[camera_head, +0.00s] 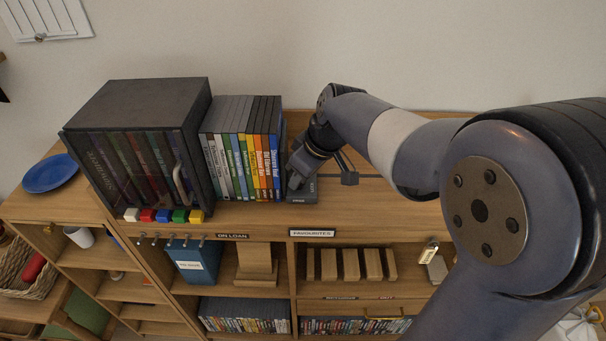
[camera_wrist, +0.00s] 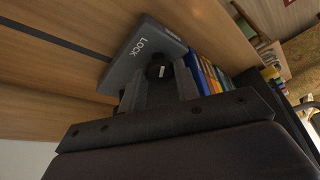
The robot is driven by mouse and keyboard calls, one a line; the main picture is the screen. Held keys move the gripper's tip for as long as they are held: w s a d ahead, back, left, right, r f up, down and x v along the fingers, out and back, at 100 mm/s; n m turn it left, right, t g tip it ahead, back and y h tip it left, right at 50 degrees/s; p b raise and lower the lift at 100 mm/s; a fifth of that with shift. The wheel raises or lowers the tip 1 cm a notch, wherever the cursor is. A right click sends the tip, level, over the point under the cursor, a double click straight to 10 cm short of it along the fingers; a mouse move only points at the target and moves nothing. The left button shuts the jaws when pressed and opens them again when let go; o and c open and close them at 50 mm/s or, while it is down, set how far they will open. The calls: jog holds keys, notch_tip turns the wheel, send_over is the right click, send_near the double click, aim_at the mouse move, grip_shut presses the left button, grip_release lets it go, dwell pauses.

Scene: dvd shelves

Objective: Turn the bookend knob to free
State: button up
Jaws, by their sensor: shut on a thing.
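The bookend (camera_head: 302,195) is a grey block at the right end of the DVD row on the shelf top. In the wrist view its grey base (camera_wrist: 137,50) carries the word LOCK in white. A round black knob (camera_wrist: 159,67) with a small pale mark sits on this base beside the word. My gripper (camera_wrist: 161,77) is shut on the knob, one finger on each side, and partly hides it. In the head view my gripper (camera_head: 297,170) reaches down to the bookend, and the knob is hidden there.
Several upright DVDs (camera_head: 240,150) stand left of the bookend, and a dark glass-fronted cabinet (camera_head: 140,95) stands beyond them. A dark slot (camera_head: 380,177) runs along the shelf top. The wooden top right of the bookend is mostly clear. A FAVOURITES label (camera_head: 312,233) is on the front edge.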

jog(key=shift+a+m, duration=0.1)
jog(key=shift+m, duration=0.8)
jog(key=shift+t, duration=0.3)
jog(key=o, duration=1)
jog(key=shift+c, duration=0.2)
